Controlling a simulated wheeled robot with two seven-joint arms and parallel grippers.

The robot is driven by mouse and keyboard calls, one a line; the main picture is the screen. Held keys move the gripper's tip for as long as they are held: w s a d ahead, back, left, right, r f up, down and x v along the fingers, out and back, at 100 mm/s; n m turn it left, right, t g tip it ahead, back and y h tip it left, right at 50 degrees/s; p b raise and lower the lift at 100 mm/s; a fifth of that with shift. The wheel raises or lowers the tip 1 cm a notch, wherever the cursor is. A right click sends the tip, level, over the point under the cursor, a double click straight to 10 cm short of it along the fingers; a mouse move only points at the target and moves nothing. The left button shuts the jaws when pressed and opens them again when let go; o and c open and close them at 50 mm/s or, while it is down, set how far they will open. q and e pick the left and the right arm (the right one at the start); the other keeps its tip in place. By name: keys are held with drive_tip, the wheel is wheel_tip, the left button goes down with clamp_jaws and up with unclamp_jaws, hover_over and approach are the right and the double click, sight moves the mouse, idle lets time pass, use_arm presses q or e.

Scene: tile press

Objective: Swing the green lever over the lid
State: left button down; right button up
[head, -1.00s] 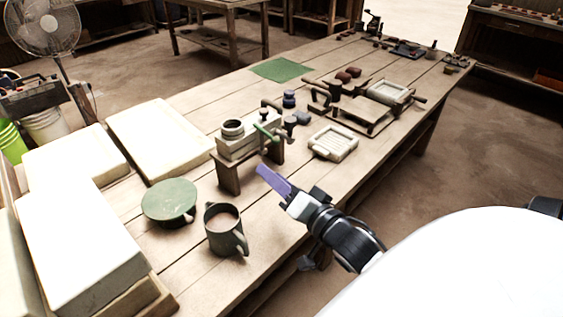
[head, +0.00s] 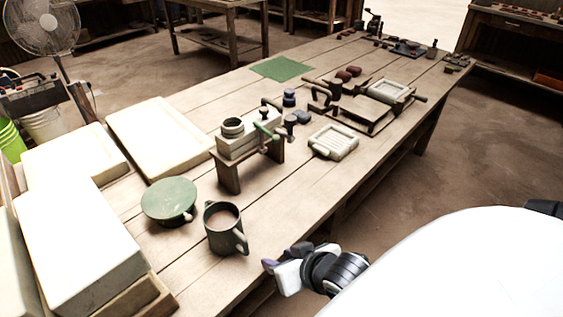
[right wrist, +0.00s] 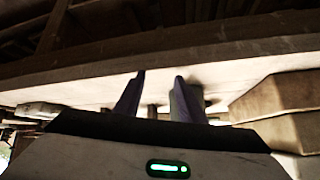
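The green lever (head: 264,129) sits at the right end of a small press on the table, beside a pale block (head: 236,146) with a dark ring (head: 233,127) on top. The block appears to be the lidded part, but I cannot make out a separate lid edge. My right gripper (head: 268,266) is low at the table's front edge, well apart from the lever. In the right wrist view its two purple fingers (right wrist: 156,98) stand apart with nothing between them. My left gripper is not in view.
A dark mug (head: 222,236) and a round green stand (head: 169,201) are left of my right gripper. A pale ridged tray (head: 334,142) lies right of the press. Large pale slabs (head: 160,135) fill the left side. The table front between mug and tray is clear.

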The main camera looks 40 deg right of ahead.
drive_tip(key=shift+s+a+f+n, duration=0.25)
drive_tip(key=shift+s+n, duration=0.05)
drive_tip(key=shift+s, duration=0.15)
